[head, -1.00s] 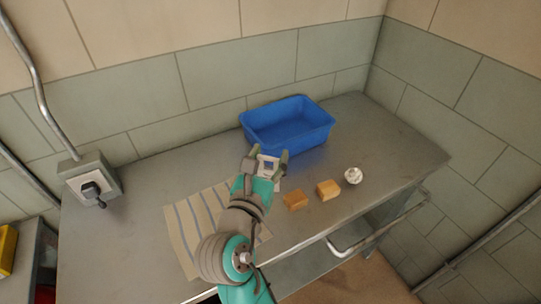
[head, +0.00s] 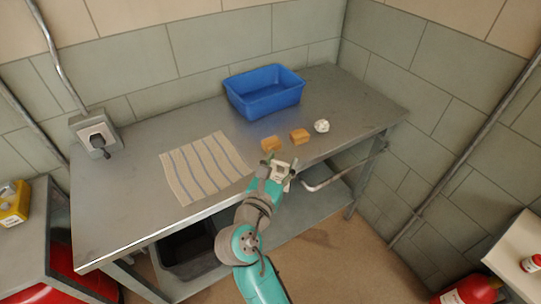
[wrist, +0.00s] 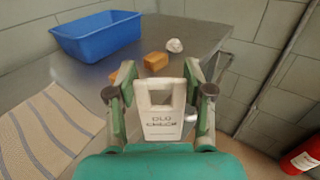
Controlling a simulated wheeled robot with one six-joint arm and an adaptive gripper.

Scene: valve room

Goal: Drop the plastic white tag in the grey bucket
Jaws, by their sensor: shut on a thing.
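The white plastic tag (wrist: 161,122) with dark lettering and a square opening is between the fingers of my gripper (wrist: 160,76) in the wrist view. My gripper is shut on it. In the head view, the tag (head: 280,171) and my gripper (head: 278,168) are at the table's front edge, in front of the wooden blocks. A dark grey open container (head: 190,250) stands on the shelf under the table, at the left; it may be the grey bucket. My arm hides part of its right side.
A blue bin (head: 265,101) stands at the table's back. Two wooden blocks (head: 271,144) and a crumpled white ball (head: 321,126) lie before it. A striped cloth (head: 204,166) lies left. A red extinguisher (head: 470,291) is at lower right. Floor in front is partly clear.

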